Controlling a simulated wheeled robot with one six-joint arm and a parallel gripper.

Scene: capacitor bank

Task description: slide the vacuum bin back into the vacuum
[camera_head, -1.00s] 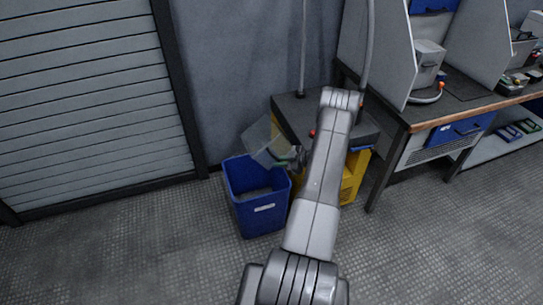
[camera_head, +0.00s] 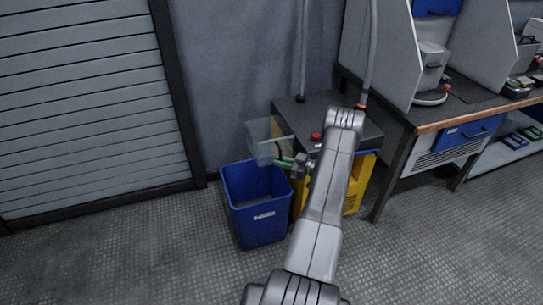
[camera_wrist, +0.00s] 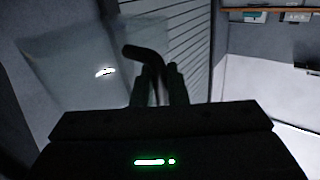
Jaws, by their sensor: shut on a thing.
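The vacuum bin (camera_head: 262,140) is a clear see-through box, held in the air above the blue waste bin. It sits roughly level at the front left of the vacuum (camera_head: 358,188), a yellow body with a dark top. My gripper (camera_head: 290,163) is shut on the bin's handle, to the right of the box. In the wrist view, the fingers (camera_wrist: 158,88) close on the dark bent handle (camera_wrist: 143,54), with the pale see-through bin (camera_wrist: 80,72) behind at the left. My arm hides much of the vacuum's front, and its bin opening cannot be seen.
The blue waste bin (camera_head: 259,226) stands on the floor directly below and close to the vacuum's left side. A workbench (camera_head: 450,116) is at the right. A slatted shutter (camera_head: 85,100) fills the left. The front floor is clear.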

